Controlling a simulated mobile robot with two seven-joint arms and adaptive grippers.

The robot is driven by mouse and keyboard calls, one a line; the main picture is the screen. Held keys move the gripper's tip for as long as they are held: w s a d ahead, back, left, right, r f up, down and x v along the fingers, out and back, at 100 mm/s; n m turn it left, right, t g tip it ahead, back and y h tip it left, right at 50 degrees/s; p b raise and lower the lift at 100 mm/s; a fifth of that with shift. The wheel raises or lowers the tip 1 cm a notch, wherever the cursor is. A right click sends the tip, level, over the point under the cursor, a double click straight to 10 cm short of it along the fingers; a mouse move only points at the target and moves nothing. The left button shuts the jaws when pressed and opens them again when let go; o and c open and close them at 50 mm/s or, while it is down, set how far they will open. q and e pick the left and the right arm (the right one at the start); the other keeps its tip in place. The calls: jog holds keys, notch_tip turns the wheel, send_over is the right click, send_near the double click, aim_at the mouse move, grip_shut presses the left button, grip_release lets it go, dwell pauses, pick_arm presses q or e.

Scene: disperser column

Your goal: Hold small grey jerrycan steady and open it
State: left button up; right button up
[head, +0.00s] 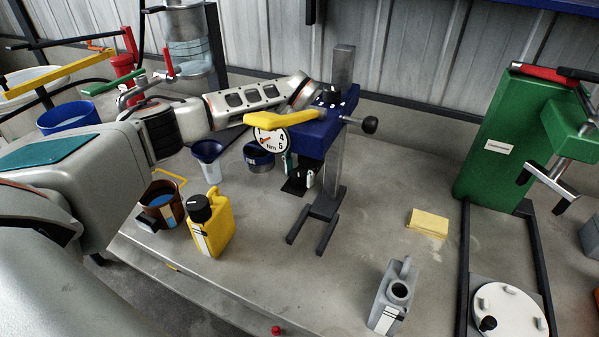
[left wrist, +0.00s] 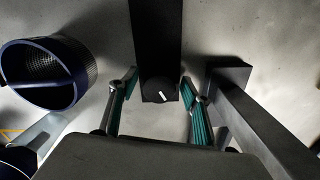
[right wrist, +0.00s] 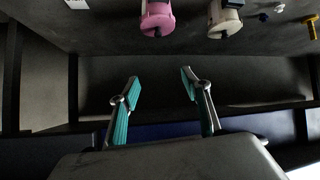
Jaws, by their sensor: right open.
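The small grey jerrycan (head: 382,307) stands upright at the front right of the bench in the head view. Its neck shows a dark ring around a paler centre and looks uncapped. My left gripper (head: 298,174) points down beside the stand, far from the grey jerrycan. In the left wrist view its fingers (left wrist: 158,78) are apart. A black round cap-like piece (left wrist: 160,92) with a white mark shows between them, with small gaps to the fingers. My right gripper (right wrist: 158,76) is open and empty in the right wrist view, and outside the head view.
A blue-headed stand (head: 345,95) with a yellow lever rises beside my left gripper. A yellow jerrycan (head: 218,228) with a black cap and a brown pot (head: 155,205) stand left. A yellow block (head: 428,222) lies right. Bench between the stand and the grey jerrycan is clear.

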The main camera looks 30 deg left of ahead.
aim_at(299, 172)
pick_arm(q)
notch_tip(299, 172, up, 12)
jog(key=shift+r+p, duration=0.15)
jog(key=shift+p, duration=0.25)
jog(key=shift+s, duration=0.1)
